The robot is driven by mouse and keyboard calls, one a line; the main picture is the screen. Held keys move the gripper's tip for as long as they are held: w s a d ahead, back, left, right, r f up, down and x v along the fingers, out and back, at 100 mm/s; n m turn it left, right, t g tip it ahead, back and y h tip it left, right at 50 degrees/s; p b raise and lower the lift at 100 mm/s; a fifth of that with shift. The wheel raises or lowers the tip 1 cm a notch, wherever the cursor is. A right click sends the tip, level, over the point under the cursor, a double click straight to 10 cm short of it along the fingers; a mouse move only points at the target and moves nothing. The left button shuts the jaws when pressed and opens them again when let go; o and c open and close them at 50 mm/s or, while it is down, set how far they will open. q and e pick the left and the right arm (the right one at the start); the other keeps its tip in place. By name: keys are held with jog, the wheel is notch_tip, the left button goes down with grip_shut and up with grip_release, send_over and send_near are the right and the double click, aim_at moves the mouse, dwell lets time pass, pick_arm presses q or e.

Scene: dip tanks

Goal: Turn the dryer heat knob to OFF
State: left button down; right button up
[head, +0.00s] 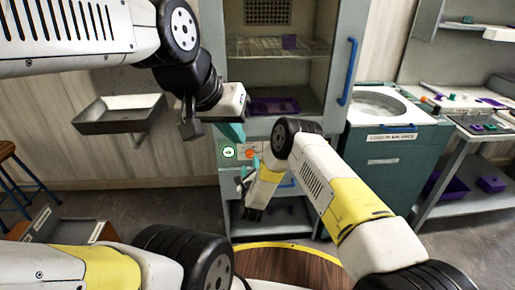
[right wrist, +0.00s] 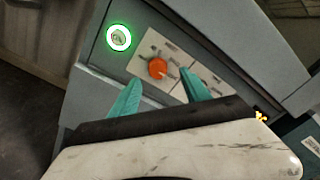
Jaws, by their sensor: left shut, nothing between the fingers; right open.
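The orange heat knob (head: 250,154) (right wrist: 157,67) is on the front panel below the dryer's chamber. In the right wrist view it sits on a pale label plate, whose lettering and the knob's setting are too small to read. My right gripper (right wrist: 158,91) is open, with its teal fingers pointing at the panel on either side of the knob's line, short of it and apart from it. In the head view my right gripper (head: 247,168) is just below the knob. My left gripper (head: 233,131) is shut and empty, above the knob in that view.
A green-ringed round button (head: 228,152) (right wrist: 119,37) is left of the knob. The dryer (head: 335,20) has a blue handle (head: 348,70) and a purple tray (head: 275,106) inside. A wall basin (head: 118,118) and stool (head: 8,150) are left.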

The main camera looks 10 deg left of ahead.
aim_at(249, 155)
jog(key=x, duration=0.4)
jog(key=f+x, duration=0.1)
jog(key=x, duration=0.2)
jog(key=shift+w, duration=0.1)
jog(key=shift+r, duration=0.1)
grip_shut()
